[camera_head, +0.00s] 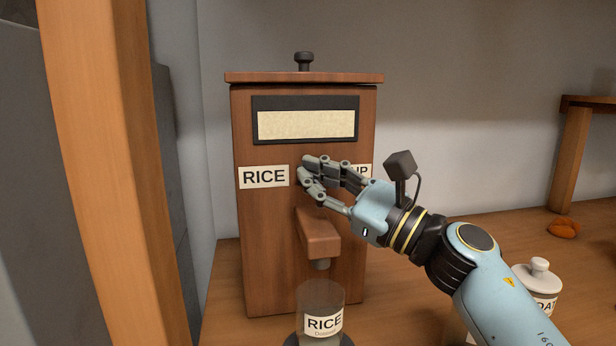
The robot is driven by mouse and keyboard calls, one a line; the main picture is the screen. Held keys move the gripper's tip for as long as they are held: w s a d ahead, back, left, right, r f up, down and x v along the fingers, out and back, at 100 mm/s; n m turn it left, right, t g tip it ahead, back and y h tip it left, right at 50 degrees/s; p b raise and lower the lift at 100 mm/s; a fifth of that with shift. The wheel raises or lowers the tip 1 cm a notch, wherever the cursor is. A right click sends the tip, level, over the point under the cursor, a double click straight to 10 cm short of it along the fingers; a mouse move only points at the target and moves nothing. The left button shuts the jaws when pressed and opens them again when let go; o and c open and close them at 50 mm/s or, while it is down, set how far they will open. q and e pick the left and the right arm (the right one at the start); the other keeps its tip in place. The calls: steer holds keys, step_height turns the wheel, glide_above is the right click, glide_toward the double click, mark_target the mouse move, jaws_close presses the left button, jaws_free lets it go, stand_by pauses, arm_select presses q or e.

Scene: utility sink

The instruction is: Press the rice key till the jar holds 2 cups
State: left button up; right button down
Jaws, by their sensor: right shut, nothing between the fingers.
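A wooden rice dispenser (262,245) stands upright, with a cream-filled window (306,125) near its top and a RICE label (264,177) on its front. My right gripper (304,172) is shut and empty at the front of the dispenser, between the RICE label and a second label (364,171) that it partly covers. The key is hidden behind the fingers, and I cannot tell whether they touch it. A wooden spout (318,232) juts out below. A clear jar (322,296) labelled RICE stands under the spout; its fill level is unclear. My left gripper is not in view.
A white lidded jar (537,277) stands at the right, partly behind my right arm. An orange object (563,228) lies farther back beside a wooden stand (570,155). A wooden post (100,150) rises at the left. The counter between dispenser and stand is mostly clear.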

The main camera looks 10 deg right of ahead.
steer(key=shift+w, duration=0.15)
steer(key=shift+s, duration=0.2)
stand_by(0.3)
steer(key=shift+s, duration=0.6)
steer(key=shift+s, duration=2.55)
